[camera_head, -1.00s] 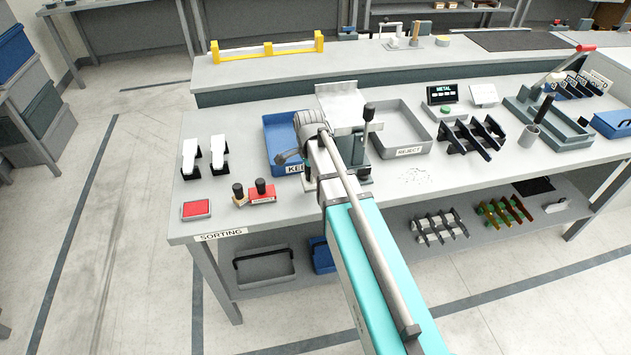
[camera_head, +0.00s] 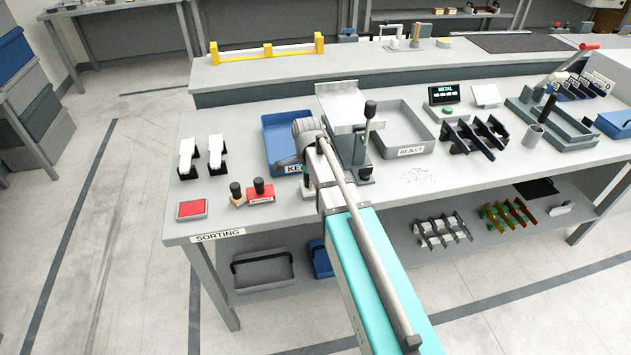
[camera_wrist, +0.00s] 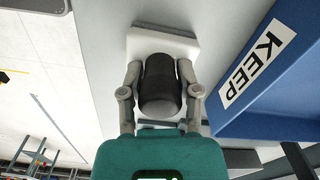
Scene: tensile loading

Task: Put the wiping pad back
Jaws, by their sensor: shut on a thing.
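In the wrist view, the wiping pad (camera_wrist: 160,85) has a black rounded handle on a white, flat, squarish base. My gripper (camera_wrist: 160,72) is shut on the handle, one finger on each side. The white base lies beyond the fingertips, against the grey table top; I cannot tell whether it touches it. The blue KEEP tray (camera_wrist: 245,95) is just to the right in that view.
Left of my arm are two stamps (camera_head: 250,191), a red ink pad (camera_head: 192,209) and two white-topped devices (camera_head: 202,158). A metal chute with a lever (camera_head: 347,105) stands close on the right, then the grey REJECT tray (camera_head: 428,131). Some dark specks (camera_head: 420,175) lie on clear table.

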